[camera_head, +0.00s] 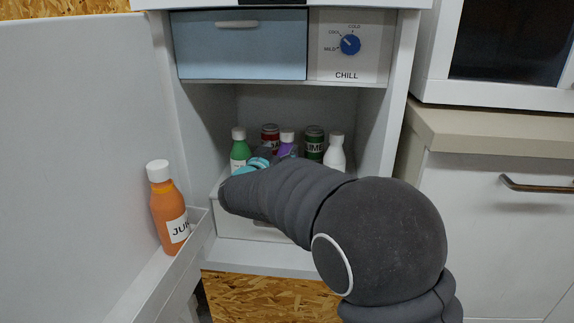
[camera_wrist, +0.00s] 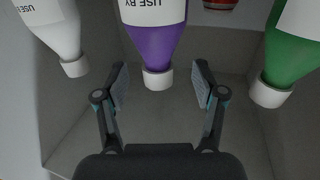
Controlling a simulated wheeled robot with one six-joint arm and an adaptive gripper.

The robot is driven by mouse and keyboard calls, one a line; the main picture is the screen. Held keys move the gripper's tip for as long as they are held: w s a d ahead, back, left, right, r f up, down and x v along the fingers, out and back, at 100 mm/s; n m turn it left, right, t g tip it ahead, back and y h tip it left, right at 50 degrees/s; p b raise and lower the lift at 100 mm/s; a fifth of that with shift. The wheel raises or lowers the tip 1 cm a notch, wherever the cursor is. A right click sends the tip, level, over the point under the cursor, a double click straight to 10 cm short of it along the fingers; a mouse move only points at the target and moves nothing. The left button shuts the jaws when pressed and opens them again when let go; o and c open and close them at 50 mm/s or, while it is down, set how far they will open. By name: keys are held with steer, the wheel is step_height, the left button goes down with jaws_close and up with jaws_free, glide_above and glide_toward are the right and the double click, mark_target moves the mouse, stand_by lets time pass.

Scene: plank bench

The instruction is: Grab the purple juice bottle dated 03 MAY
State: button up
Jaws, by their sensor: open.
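The purple bottle (camera_head: 287,149) with a white cap stands inside the fridge compartment, partly hidden behind my gripper. In the wrist view the purple bottle (camera_wrist: 155,44) appears upside down, its label reading "USE BY" with the date cut off by the frame edge. My gripper (camera_wrist: 160,84) is open, one finger to each side of the bottle's capped end. I cannot tell whether either finger touches it. In the head view my gripper (camera_head: 264,160) reaches into the compartment from the front and is mostly hidden by my arm.
A green bottle (camera_head: 239,152) stands left of the purple one, a white bottle (camera_head: 334,152) right. A red can (camera_head: 270,135) and a green "LIME" can (camera_head: 314,140) stand behind. An orange juice bottle (camera_head: 168,212) stands in the open door's shelf. A blue drawer (camera_head: 242,50) is above.

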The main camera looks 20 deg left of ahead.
mark_target(284, 144)
steer(key=w, duration=0.4)
steer(key=shift+w+d+r, duration=0.2)
steer(key=shift+w, duration=0.2)
steer(key=shift+r, duration=0.1)
jaws_close()
